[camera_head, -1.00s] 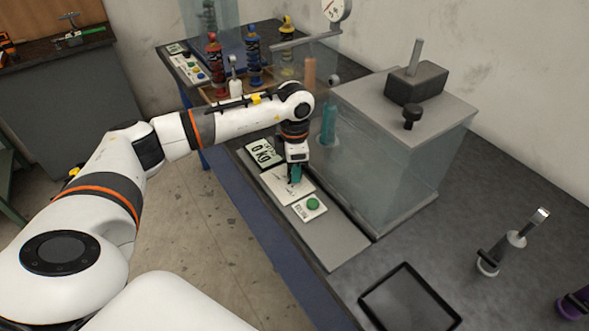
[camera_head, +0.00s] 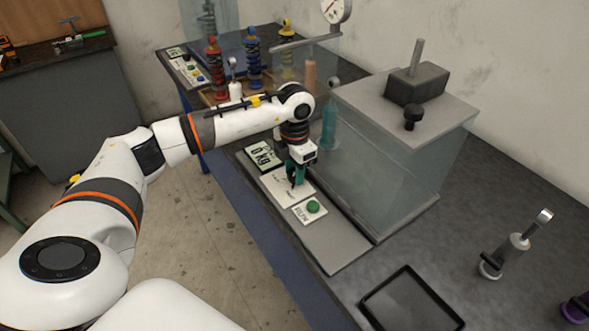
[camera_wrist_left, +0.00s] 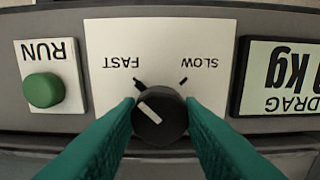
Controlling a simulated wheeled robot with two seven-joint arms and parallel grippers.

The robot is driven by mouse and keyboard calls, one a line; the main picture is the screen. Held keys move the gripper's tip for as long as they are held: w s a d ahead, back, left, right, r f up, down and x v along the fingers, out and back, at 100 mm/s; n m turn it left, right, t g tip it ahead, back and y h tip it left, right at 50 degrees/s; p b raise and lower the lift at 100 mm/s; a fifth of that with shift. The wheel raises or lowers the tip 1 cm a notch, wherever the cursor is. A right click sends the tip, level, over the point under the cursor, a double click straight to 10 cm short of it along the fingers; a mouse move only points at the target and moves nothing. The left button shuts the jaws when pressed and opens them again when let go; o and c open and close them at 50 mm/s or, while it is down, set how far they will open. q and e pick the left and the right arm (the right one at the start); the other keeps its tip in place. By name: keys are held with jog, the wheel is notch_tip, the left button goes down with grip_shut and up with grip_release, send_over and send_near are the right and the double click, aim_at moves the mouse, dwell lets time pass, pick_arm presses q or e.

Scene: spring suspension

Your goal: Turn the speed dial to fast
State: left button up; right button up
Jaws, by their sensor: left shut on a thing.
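The speed dial (camera_wrist_left: 158,128) is a round black knob with a white pointer line. The pointer slants up and left in the left wrist view, towards the tick on the FAST side of its white plate (camera_wrist_left: 160,40). FAST and SLOW read upside down there. My left gripper (camera_wrist_left: 160,106) has its teal fingers shut on the knob from both sides. In the head view my left gripper (camera_head: 296,181) points down at the white plate (camera_head: 273,188), and its fingers mostly hide the knob. My right gripper is not in view.
A green RUN button (camera_wrist_left: 43,90) is beside the dial plate, and a drag display (camera_wrist_left: 285,78) is on its other side. A clear tank (camera_head: 385,165) stands behind the panel. A black tray (camera_head: 365,305) and a grey shock absorber (camera_head: 515,245) are to the right.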

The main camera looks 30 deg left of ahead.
pick_arm(q)
jog(key=shift+r, duration=0.1)
jog(key=o, duration=1)
jog(key=shift+c, duration=0.2)
notch_tip(320, 180, up, 12)
jog(key=b, duration=0.1)
jog(key=shift+b, duration=0.4)
